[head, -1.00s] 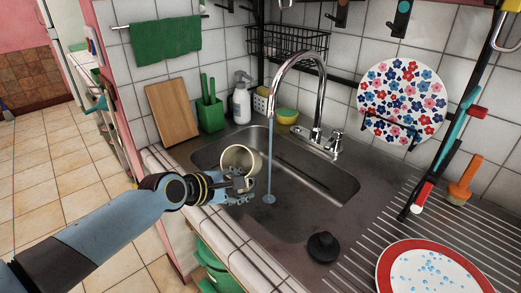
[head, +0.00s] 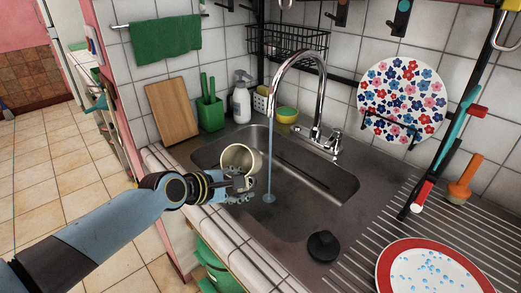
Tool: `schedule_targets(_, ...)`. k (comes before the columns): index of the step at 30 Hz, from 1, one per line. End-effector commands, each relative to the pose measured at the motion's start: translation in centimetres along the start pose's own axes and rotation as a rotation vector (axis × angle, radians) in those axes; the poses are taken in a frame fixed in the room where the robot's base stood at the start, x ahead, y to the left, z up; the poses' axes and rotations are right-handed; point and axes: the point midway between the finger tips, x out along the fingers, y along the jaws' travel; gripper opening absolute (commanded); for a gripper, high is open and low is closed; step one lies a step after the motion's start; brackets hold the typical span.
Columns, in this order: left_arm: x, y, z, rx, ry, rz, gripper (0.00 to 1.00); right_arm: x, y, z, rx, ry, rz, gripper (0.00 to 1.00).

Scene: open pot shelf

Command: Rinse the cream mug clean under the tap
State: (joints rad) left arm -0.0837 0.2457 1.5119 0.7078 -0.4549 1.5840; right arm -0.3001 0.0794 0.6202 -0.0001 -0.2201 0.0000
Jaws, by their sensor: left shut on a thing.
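The cream mug (head: 240,157) is held over the left part of the sink (head: 318,209), tilted with its open mouth showing. My left gripper (head: 243,183) is shut on the mug from the front left; its fingers hide part of the mug's lower side. The chrome tap (head: 322,90) is running, and a thin stream of water (head: 269,160) falls into the basin just right of the mug, apart from it. My right gripper is not in view.
A black plug (head: 323,246) sits on the front rim of the sink. A red-rimmed plate (head: 432,270) with blue spots lies on the ridged drainer at right. A green utensil holder (head: 211,115), soap bottle (head: 241,102) and yellow-green sponge (head: 287,115) stand behind the sink.

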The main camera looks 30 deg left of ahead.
Motion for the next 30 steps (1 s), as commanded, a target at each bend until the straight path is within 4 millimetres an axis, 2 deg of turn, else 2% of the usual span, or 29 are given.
schedule_targets(1, -0.2, -0.8, -0.3, -0.002, 0.007, -0.017, 0.00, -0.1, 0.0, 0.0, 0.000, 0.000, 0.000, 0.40)
schedule_targets(18, -6.0, 0.5, 0.4, -0.001, 0.003, -0.008, 0.00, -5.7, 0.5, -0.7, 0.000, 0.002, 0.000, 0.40)
schedule_targets(30, -6.4, 0.5, 0.4, 0.000, 0.001, -0.003, 0.00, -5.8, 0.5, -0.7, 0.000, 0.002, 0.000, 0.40)
